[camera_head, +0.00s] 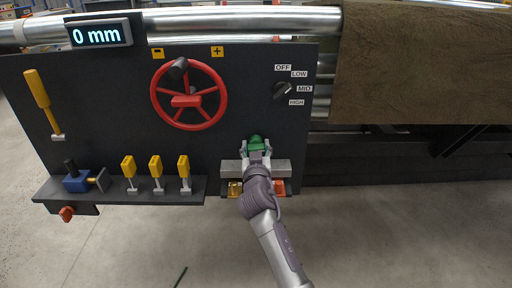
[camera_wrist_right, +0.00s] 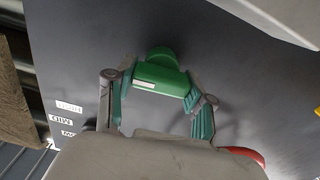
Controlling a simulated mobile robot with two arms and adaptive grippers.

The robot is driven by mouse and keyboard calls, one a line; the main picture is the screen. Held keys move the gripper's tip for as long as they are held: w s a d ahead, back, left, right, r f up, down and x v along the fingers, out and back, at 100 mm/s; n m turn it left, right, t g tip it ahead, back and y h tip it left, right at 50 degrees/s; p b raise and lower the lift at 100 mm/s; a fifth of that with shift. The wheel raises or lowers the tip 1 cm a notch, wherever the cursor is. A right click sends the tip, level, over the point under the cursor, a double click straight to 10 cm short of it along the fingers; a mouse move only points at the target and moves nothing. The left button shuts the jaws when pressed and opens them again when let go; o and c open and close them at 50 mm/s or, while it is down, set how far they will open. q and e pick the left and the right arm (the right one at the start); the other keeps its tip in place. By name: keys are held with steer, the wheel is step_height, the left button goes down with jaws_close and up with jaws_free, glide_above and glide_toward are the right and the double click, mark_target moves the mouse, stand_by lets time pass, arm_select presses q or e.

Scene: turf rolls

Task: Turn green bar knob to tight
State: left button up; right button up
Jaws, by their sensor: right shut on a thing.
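The green bar knob (camera_head: 256,141) sits low on the dark panel, above a grey ledge. In the right wrist view the knob (camera_wrist_right: 160,75) shows a thick bar with a small white mark, on a round green base against the panel. My right gripper (camera_head: 256,150) reaches it from below and is shut on the bar. In the wrist view the fingers of my right gripper (camera_wrist_right: 156,92) stand on either side of the bar. No tight marking can be read by the knob. My left gripper is out of view.
A red handwheel (camera_head: 220,97) and a black selector knob (camera_head: 283,91) are above on the panel (camera_head: 120,80). Yellow levers (camera_head: 156,167) and a blue valve (camera_head: 76,180) stand to the left. The display (camera_head: 98,36) reads 0 mm. A brown turf roll (camera_head: 420,65) is at the right.

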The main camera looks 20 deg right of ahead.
steer(key=shift+n, duration=0.6)
steer(key=n+p, duration=0.2)
steer(key=n, duration=0.4)
steer(key=shift+a, duration=0.1)
steer(key=n+p, duration=0.3)
steer(key=n, duration=0.5)
steer(key=shift+a+f+n+p, duration=0.1)
steer(key=shift+f+n+p, duration=0.05)
steer(key=shift+n+p, duration=0.2)
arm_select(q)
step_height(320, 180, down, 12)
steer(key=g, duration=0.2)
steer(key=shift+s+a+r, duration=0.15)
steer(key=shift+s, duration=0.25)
arm_select(e)
steer(key=shift+f+n, duration=0.1)
steer(key=shift+n, duration=0.65)
steer(key=o, duration=1.2)
steer(key=shift+c, duration=0.2)
